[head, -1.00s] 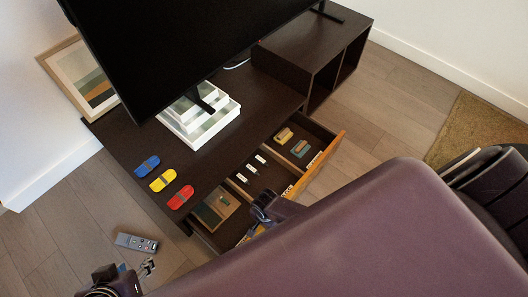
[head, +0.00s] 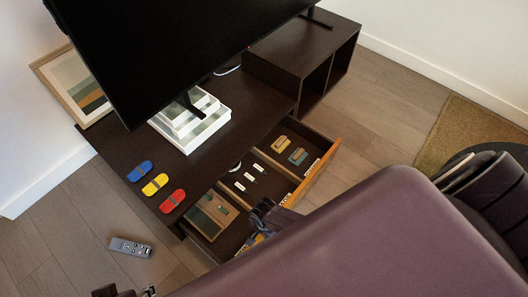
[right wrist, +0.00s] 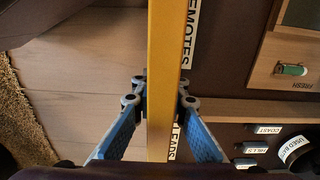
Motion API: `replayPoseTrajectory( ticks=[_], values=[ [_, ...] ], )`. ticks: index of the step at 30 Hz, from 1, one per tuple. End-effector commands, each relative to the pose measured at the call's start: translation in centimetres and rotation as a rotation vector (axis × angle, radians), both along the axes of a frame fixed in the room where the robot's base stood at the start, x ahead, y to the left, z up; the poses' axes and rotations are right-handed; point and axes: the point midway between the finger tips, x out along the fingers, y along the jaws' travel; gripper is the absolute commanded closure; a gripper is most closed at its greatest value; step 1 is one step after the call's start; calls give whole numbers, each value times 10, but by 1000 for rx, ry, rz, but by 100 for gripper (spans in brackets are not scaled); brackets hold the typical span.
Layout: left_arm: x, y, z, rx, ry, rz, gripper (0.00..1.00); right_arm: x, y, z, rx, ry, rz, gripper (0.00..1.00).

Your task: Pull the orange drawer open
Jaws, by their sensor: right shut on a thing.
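The orange-fronted drawer (head: 318,172) is pulled well out of the dark TV bench, with its divided inside showing. In the right wrist view the orange front panel (right wrist: 165,40) runs upright through the middle as a narrow edge. My right gripper (right wrist: 161,90) has one blue-padded finger on each side of the panel and is shut on it. In the head view this gripper (head: 265,216) is at the drawer front, partly hidden by my purple body. My left gripper (head: 148,291) is only partly in view at the bottom left, away from the drawer; its jaws are unclear.
The dark bench (head: 228,150) carries a TV (head: 180,50), white boxes (head: 200,128) and blue, yellow and red cases (head: 155,185). Small items lie in the drawer compartments. A remote (head: 130,247) lies on the floor. A brown rug (head: 470,130) is at the right.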

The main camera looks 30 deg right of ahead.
Motion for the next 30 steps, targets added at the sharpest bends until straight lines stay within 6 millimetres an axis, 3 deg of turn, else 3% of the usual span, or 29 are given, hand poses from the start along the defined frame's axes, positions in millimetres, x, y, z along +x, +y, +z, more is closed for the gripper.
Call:
replayPoseTrajectory(
  ticks=[5,6,10,22,30],
  values=[
    [1,0,0,-1,-3,0,60,-4,4,-2,6,6,-2,100],
    [1,0,0,-1,-3,1,60,-4,4,-2,6,6,-2,83],
    [1,0,0,-1,-5,1,60,-2,3,-1,4,4,-1,69],
    [-5,-1,4,-2,-20,-1,60,-1,1,3,2,1,-1,69],
    [-4,0,4,-1,-19,-1,60,0,1,24,2,-2,-1,69]
  ],
)
